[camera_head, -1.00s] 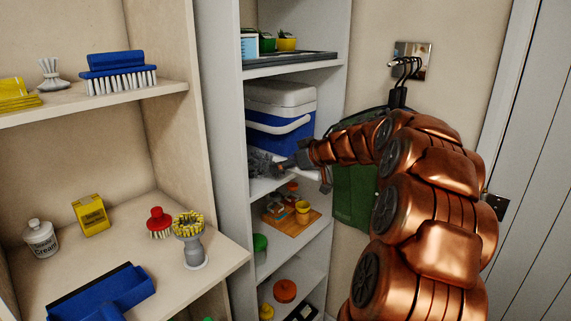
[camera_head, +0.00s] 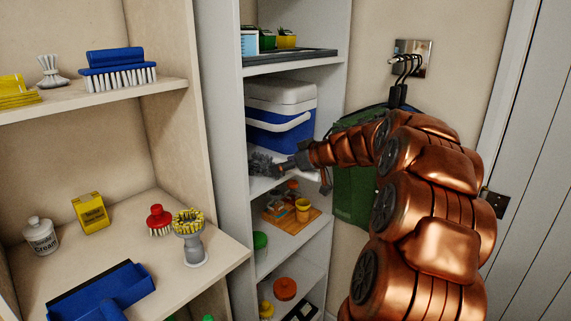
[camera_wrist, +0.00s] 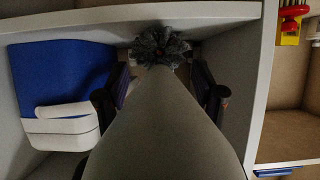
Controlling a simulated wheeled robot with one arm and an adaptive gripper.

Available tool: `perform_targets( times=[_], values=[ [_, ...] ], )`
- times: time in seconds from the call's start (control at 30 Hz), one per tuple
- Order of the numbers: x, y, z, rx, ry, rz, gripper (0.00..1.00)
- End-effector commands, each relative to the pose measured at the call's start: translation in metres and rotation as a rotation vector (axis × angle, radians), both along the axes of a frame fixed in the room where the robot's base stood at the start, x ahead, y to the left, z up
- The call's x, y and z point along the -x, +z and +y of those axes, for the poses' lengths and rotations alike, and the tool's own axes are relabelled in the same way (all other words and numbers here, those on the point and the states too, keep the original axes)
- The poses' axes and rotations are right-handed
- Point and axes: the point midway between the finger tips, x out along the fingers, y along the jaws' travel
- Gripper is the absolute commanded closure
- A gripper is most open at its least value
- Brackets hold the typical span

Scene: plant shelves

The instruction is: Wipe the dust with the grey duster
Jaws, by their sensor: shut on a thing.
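My gripper (camera_head: 294,163) is shut on the grey duster (camera_head: 263,164), whose fluffy head points left, low over the white shelf in front of the blue cooler. In the wrist view my gripper (camera_wrist: 160,93) holds the duster between its two dark fingers, and the fluffy head (camera_wrist: 160,47) is beyond them near the shelf panel. I cannot tell whether the head touches the shelf surface. No dust can be made out in either view.
A blue and white cooler (camera_head: 281,115) stands on the same shelf, right behind the duster. A wooden tray (camera_head: 291,222) with small pots is on the shelf below. A green apron (camera_head: 352,190) hangs right. The white upright (camera_head: 228,130) borders the shelf at left.

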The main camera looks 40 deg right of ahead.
Motion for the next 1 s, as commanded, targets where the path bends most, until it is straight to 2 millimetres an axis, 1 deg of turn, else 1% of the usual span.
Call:
perform_targets(
  times=[0.57,0.67,1.0],
  values=[
    [0.000,-0.009,0.000,0.000,-0.001,0.000,0.72],
    [-0.001,-0.008,0.000,0.000,-0.001,0.000,0.72],
    [-0.023,-0.008,0.005,0.000,0.000,0.003,0.72]
  ],
)
